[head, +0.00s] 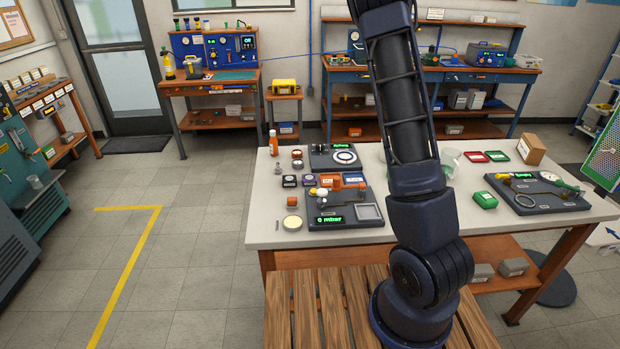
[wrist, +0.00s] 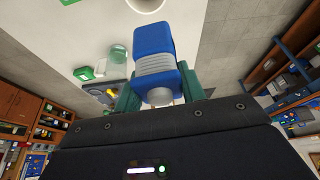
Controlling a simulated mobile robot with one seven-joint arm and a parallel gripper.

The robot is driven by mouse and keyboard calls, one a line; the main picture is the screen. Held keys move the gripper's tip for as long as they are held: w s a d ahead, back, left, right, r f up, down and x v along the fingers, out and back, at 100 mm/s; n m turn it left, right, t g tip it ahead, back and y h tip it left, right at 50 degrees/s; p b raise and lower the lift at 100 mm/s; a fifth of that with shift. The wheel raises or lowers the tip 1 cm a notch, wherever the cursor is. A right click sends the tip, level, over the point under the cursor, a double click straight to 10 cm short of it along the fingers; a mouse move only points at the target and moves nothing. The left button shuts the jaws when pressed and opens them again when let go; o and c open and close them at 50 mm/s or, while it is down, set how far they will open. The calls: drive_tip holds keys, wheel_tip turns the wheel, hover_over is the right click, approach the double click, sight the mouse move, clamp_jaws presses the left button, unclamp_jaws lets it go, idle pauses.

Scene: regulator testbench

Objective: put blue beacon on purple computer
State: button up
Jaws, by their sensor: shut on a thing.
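My gripper (wrist: 160,95) shows in the wrist view with its green fingers closed on a blue beacon (wrist: 153,40). The beacon has a blue block-like body, a white ribbed band and a pale rounded end toward the gripper. In the head view my arm rises out of the top of the picture, so the gripper and beacon are not seen there.
The white bench (head: 270,232) carries a left test panel (head: 350,222), a rear panel with a dial (head: 318,158), a right test panel (head: 530,203), a green box (head: 484,200) and a cardboard box (head: 531,149). A wooden slatted surface (head: 305,310) lies in front. The floor at left is clear.

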drive_tip(key=s+a+r, duration=0.1)
drive_tip(key=s+a, duration=0.1)
drive_tip(key=a, duration=0.8)
drive_tip(key=s+a, duration=0.3)
drive_tip(key=a, duration=0.7)
drive_tip(key=m, duration=0.1)
hover_over(311, 177)
wheel_tip(311, 177, down, 19)
drive_tip(key=shift+f, duration=0.1)
drive_tip(key=o, duration=1.1)
drive_tip(key=shift+c, duration=0.2)
